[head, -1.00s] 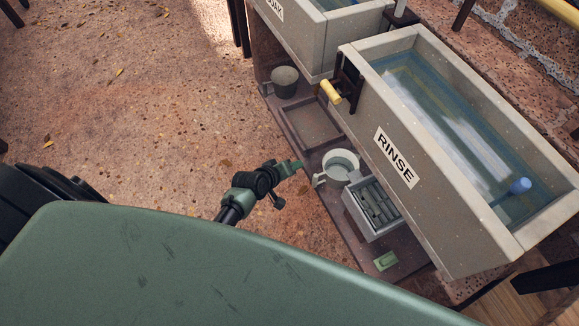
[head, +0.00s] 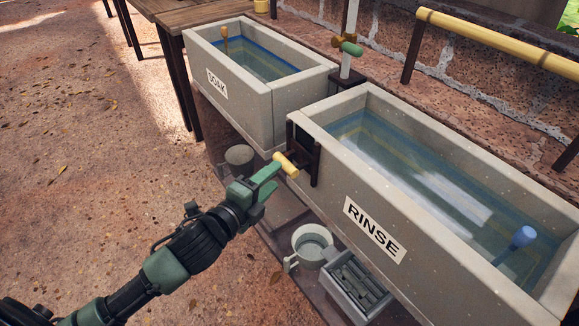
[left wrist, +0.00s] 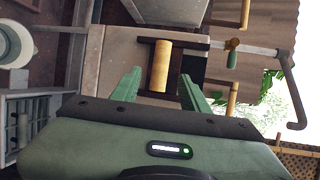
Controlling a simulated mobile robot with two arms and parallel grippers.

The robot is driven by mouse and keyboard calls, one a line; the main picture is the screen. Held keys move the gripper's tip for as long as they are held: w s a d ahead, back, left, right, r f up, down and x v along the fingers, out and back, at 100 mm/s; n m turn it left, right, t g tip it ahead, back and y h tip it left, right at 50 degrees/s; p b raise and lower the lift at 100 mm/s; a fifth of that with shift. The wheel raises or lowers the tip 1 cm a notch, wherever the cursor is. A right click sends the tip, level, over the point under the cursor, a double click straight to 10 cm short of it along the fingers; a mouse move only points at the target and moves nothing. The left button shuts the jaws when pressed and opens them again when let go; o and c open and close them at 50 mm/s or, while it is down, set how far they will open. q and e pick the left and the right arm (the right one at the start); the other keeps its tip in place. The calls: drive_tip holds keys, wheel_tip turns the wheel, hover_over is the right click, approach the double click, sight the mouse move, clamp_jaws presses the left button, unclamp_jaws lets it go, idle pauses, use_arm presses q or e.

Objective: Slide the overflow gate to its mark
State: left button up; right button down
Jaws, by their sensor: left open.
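The overflow gate (head: 302,152) is a dark framed slide on the near left end of the RINSE trough (head: 335,180). Its pale yellow handle (head: 286,164) sticks out toward my left gripper (head: 271,179). The gripper is open, with its green fingertips at the handle in the head view. In the left wrist view the handle (left wrist: 161,66) lies between the two open fingers (left wrist: 159,80), with gaps on both sides. I cannot tell how far it sits between them in depth. I cannot make out the gate's mark. My right gripper is out of view.
The SOAK trough (head: 215,60) stands beyond, with a tap (head: 349,47) beside it. On the low shelf below are a grey pot (head: 240,157), a white cup (head: 311,243) and a slotted grey box (head: 350,285). Open ground lies to the left.

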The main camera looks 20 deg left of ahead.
sight(286, 165)
use_arm(q)
drive_tip(key=x, duration=0.7)
drive_tip(key=shift+w+b, duration=0.15)
drive_tip(key=shift+b, duration=0.25)
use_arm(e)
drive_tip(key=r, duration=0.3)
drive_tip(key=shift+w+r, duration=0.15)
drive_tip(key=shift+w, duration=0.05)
use_arm(q)
drive_tip(key=shift+c, duration=0.4)
clamp_jaws()
